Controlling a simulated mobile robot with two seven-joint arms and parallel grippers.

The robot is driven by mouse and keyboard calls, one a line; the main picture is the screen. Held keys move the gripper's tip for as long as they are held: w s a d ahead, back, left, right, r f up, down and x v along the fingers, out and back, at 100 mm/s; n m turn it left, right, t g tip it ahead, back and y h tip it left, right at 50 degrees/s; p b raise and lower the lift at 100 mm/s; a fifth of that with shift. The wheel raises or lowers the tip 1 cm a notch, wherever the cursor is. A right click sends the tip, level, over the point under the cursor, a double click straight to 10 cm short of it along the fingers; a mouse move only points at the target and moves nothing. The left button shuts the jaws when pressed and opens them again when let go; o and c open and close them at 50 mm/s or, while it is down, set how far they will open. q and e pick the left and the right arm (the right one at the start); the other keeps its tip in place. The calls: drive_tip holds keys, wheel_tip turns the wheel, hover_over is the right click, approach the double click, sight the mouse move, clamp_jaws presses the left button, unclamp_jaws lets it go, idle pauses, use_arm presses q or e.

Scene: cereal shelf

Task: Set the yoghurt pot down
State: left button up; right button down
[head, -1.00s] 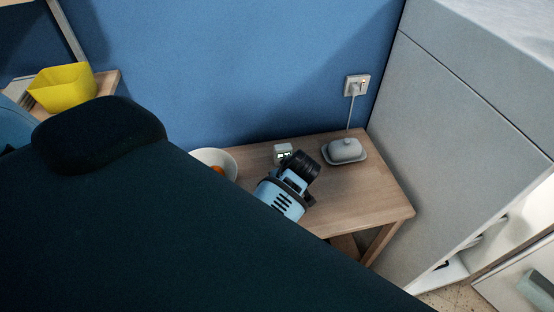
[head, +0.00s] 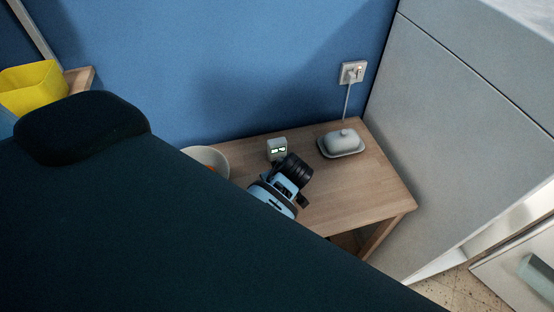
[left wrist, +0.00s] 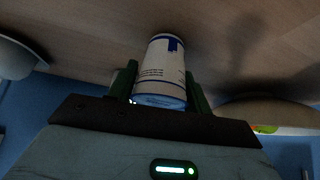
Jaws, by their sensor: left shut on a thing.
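The yoghurt pot (left wrist: 162,65) is white with a blue band and dark print. In the left wrist view it sits between the two green fingers of my left gripper (left wrist: 160,76), which is shut on it. The wooden side table (head: 362,187) lies behind the pot in that view, with a shadow beside it. I cannot tell whether the pot touches the wood. In the head view my left wrist, blue and black, hangs over the table's middle, and the pot is hidden. My right gripper is not in view.
A white bowl with something orange (head: 214,157) stands left of my wrist. A grey covered butter dish (head: 341,144) stands at the back right, with bare wood in front of it. A socket with a cord (head: 353,73) is on the blue wall. A tall grey cabinet side (head: 455,120) bounds the right.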

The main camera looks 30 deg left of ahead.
use_arm(q)
drive_tip(key=shift+f, duration=0.4)
drive_tip(key=shift+r, duration=0.2)
drive_tip(key=shift+d, duration=0.1)
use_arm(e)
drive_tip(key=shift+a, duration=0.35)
use_arm(q)
drive_tip(key=shift+f, duration=0.15)
drive_tip(key=o, duration=1)
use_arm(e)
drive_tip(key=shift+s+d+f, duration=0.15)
